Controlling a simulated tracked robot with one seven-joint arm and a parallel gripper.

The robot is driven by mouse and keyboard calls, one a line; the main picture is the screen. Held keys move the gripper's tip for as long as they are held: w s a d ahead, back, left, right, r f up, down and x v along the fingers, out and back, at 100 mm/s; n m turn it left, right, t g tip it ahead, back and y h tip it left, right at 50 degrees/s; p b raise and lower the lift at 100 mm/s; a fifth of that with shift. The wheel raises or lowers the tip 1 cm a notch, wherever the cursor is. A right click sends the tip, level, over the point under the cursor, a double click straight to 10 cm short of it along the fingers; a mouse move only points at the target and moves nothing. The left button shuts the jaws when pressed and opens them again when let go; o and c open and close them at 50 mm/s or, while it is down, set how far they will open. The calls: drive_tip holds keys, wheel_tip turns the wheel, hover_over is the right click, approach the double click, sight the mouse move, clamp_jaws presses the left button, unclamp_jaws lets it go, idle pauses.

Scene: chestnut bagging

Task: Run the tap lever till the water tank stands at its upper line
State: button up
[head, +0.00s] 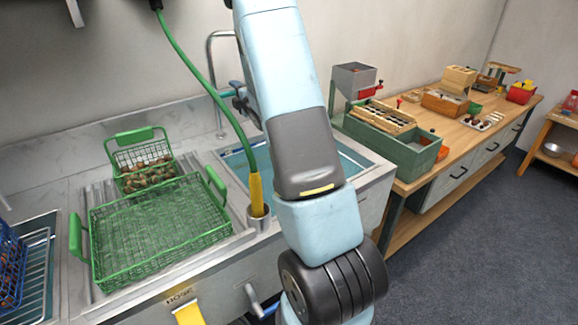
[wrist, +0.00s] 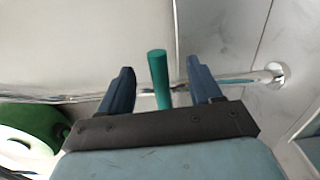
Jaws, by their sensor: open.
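The tap lever, a teal-green rod (wrist: 159,78), stands between the two fingers of my gripper (wrist: 160,72) in the wrist view, with a gap on each side. My gripper is open. A chrome pipe runs behind the lever to a round wall flange. In the head view the tap's grey spout (head: 210,60) arches at the back of the sink, and a bit of the teal lever (head: 228,94) shows beside my dark gripper (head: 241,103). The water tank (head: 357,160) holds blue-green water. My arm covers its middle, and I cannot make out its upper line.
A green wire basket (head: 150,235) lies on the drainboard, with a smaller basket of chestnuts (head: 143,165) behind it. A green hose (head: 205,80) hangs down to a yellow nozzle (head: 256,195) in a holder by the tank. A wooden bench (head: 450,135) with machines stands right.

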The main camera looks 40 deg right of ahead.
drive_tip(key=s, duration=0.9)
idle(0.5)
drive_tip(key=s+a+r+m+g+h, duration=0.2)
drive_tip(key=s+a+r+m+g, duration=0.4)
drive_tip(key=s+r+m, duration=0.4)
drive_tip(key=s+a+r+m+g, duration=0.1)
drive_tip(key=s+a+m+g, duration=0.1)
drive_tip(key=s, duration=0.7)
drive_tip(key=s+a+r+m+g+y, duration=0.1)
drive_tip(key=s+a+m+g, duration=0.1)
drive_tip(key=s+a, duration=0.3)
drive_tip(key=s+a+r+m+g+y, duration=0.1)
drive_tip(key=s+a+m, duration=0.3)
drive_tip(key=s, duration=0.9)
drive_tip(key=shift+s+a+r+m+g, duration=0.25)
drive_tip(key=shift+a+m+g, duration=0.1)
drive_tip(key=shift+g, duration=0.35)
